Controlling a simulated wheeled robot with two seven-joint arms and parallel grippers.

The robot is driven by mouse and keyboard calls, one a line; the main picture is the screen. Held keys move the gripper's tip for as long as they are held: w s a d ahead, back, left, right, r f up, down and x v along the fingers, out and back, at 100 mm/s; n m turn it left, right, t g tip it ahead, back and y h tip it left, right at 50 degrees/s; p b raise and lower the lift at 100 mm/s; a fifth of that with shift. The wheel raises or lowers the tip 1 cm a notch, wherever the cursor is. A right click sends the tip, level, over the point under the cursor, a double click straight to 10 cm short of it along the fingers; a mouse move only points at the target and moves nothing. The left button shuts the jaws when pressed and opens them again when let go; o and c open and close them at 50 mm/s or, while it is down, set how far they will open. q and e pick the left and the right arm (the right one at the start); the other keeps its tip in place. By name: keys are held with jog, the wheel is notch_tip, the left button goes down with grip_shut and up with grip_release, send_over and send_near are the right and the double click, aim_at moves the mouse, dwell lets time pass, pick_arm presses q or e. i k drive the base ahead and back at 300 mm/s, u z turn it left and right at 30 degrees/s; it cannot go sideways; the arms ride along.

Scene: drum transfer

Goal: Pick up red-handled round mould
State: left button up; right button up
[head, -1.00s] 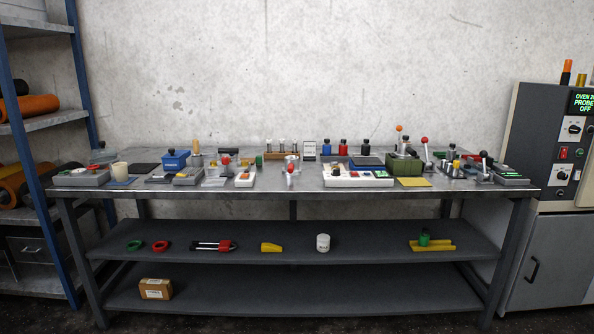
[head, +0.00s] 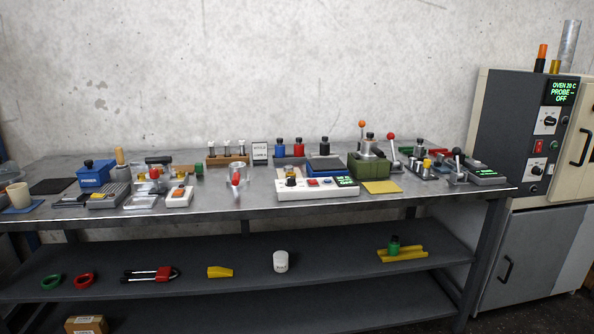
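A small round metal piece (head: 237,169) with a red handle (head: 236,179) pointing to the front stands on the workbench (head: 225,206), a little left of the middle in the head view. It looks like the red-handled round mould and is upright on the bench top. Neither of my grippers is in view, and nothing touches the piece.
A white control box (head: 317,188) stands right of the mould, and a white block (head: 179,196) stands left. A wooden rack (head: 228,160) is behind. The bench front before the mould is clear. An oven cabinet (head: 522,140) stands at the right.

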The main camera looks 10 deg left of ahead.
aim_at(238, 177)
jog(key=i, duration=0.9)
jog(key=u, duration=1.05)
jog(key=i, duration=0.5)
jog(key=u, duration=0.5)
